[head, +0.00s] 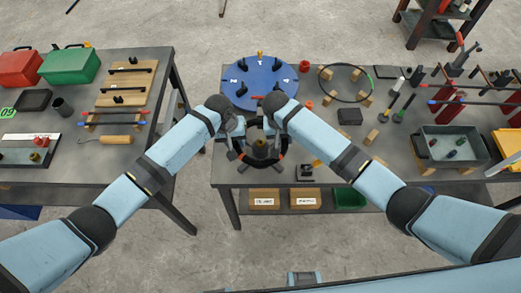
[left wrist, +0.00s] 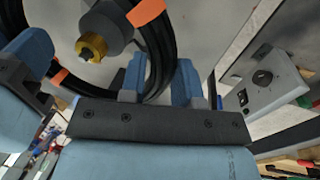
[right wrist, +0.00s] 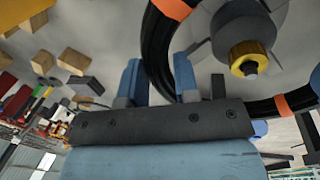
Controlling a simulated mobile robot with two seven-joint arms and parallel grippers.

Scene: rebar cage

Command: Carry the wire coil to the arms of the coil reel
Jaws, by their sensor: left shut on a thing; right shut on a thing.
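The wire coil, a black ring with orange bands, shows in the left wrist view (left wrist: 161,45) and the right wrist view (right wrist: 157,50). My left gripper (head: 238,132) is shut on one side of it, and my right gripper (head: 272,126) is shut on another side. The coil reel (head: 261,151) stands on the middle table; its grey hub with a brass nut shows inside the ring in the left wrist view (left wrist: 92,46) and the right wrist view (right wrist: 249,56). The coil surrounds the hub as seen from the wrists. I cannot tell whether it touches the reel arms, which are mostly hidden.
A blue numbered disc (head: 253,82) lies behind the reel. A thin black ring (head: 346,82) on wooden blocks is to its right. A grey bin (head: 453,146) stands further right. A left table (head: 150,75) holds toolboxes. A gap of floor separates the tables.

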